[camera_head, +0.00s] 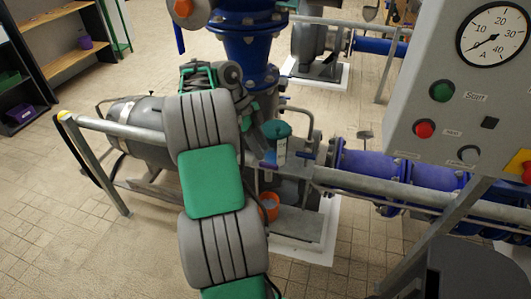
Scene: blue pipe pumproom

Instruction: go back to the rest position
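My arm, grey with green panels, rises from the bottom of the head view and bends over near the blue pipe. My gripper (254,110) is small and dark at the arm's far end, partly hidden by the arm. I cannot tell whether it is open or shut. A container with a teal lid and a pale label (280,149) shows just right of and below it. I cannot tell whether the two touch.
A grey rail (385,190) crosses in front of the pump (140,113) and blue pipes (385,168). An orange bucket (271,207) stands near the pump base. A control panel (450,120) with gauge and buttons fills the right. Tiled floor (65,200) is clear at left.

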